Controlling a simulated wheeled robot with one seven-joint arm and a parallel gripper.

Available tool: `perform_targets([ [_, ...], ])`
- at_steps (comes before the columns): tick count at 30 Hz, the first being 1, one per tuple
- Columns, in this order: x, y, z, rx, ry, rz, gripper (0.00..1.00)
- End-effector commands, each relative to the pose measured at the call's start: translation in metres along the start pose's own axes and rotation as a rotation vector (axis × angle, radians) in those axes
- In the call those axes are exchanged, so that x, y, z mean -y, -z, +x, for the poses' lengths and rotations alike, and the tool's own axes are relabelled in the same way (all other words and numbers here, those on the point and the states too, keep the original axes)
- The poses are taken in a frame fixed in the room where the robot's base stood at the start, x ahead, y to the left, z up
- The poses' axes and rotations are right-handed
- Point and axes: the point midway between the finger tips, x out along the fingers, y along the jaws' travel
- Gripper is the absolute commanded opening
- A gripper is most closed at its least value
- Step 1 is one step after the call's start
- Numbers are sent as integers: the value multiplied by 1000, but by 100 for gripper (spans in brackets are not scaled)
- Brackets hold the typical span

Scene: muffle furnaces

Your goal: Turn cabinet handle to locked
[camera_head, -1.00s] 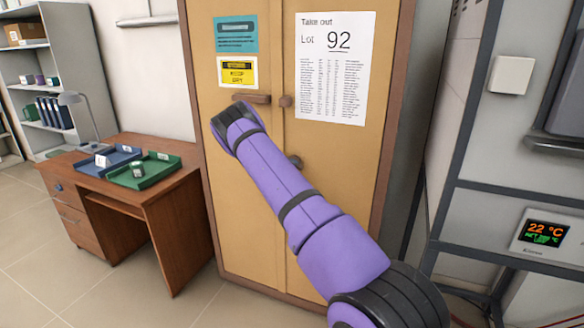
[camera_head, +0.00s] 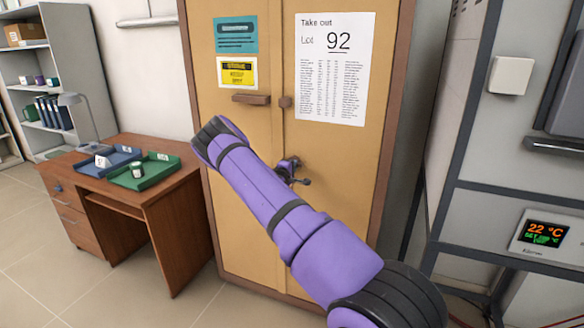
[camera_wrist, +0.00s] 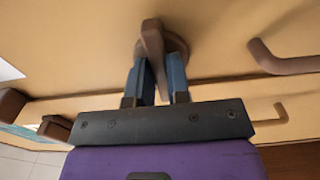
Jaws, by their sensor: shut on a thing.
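The tan cabinet (camera_head: 238,180) stands upright in the middle of the head view, its doors closed. Its brown handle (camera_wrist: 153,42) has a round base and a lever that comes down between my fingers in the wrist view. My gripper (camera_wrist: 155,80) is shut on this lever, one blue finger on each side. In the head view, my gripper (camera_head: 291,171) is a small dark shape at the door seam, partly behind my purple arm. There the handle cannot be told apart from it, and I cannot read its turn angle.
A brown bar (camera_head: 251,99) and a small block (camera_head: 285,101) sit higher on the doors. In the wrist view, a hooked brown piece (camera_wrist: 285,62) juts out at right. A desk (camera_head: 150,205) with trays stands left; a grey frame stands right.

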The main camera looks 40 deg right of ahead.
Motion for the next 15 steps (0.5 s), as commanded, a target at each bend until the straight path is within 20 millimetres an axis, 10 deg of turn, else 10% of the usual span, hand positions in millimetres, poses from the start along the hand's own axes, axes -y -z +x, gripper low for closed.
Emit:
perform_targets([
  [8, 1, 0, 0, -1, 1, -3, 0],
  [9, 1, 0, 0, -1, 1, -3, 26],
  [11, 1, 0, 0, 0, 1, -2, 40],
  [15, 0, 0, 0, 0, 1, -2, 43],
])
